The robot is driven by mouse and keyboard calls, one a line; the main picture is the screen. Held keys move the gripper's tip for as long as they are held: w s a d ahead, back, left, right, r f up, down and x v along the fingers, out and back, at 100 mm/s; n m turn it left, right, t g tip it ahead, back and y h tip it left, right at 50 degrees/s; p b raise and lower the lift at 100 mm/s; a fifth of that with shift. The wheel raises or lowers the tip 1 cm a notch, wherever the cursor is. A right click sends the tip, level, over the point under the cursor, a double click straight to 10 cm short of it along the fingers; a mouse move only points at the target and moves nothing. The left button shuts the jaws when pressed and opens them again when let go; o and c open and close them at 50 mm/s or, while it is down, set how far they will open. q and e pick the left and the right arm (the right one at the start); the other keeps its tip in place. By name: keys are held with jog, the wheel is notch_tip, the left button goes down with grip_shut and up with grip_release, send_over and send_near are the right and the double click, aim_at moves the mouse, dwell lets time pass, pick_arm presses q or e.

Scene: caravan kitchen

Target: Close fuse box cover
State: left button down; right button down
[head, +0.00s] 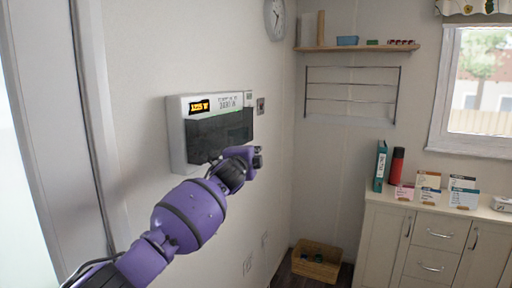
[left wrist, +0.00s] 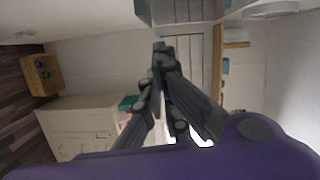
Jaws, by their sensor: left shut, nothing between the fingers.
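The fuse box (head: 178,140) is a white box on the left wall in the head view, with a yellow-and-black label and printed text along its top. Its dark see-through cover (head: 218,132) lies across the lower front. I cannot tell whether it is flush with the box. My left gripper (head: 256,157) is at the cover's lower right, and contact there is unclear. In the left wrist view the fingers (left wrist: 160,48) are shut and empty, with the underside of a grey box (left wrist: 180,12) just beyond them. My right gripper is not in view.
A small wall switch (head: 261,106) is right of the box. A cabinet (head: 430,240) with a binder, a red cylinder and cards stands at the right. A wicker basket (head: 316,263) is on the floor in the corner. A wire rack (head: 350,98) hangs below a shelf.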

pick_arm(q)
jog(key=shift+w+a+f+m, duration=0.25)
jog(key=shift+a+f+m, duration=0.2)
jog(key=shift+w+a+f+m, duration=0.25)
jog(key=shift+a+f+m, duration=0.15)
jog(key=shift+f+m, duration=0.05)
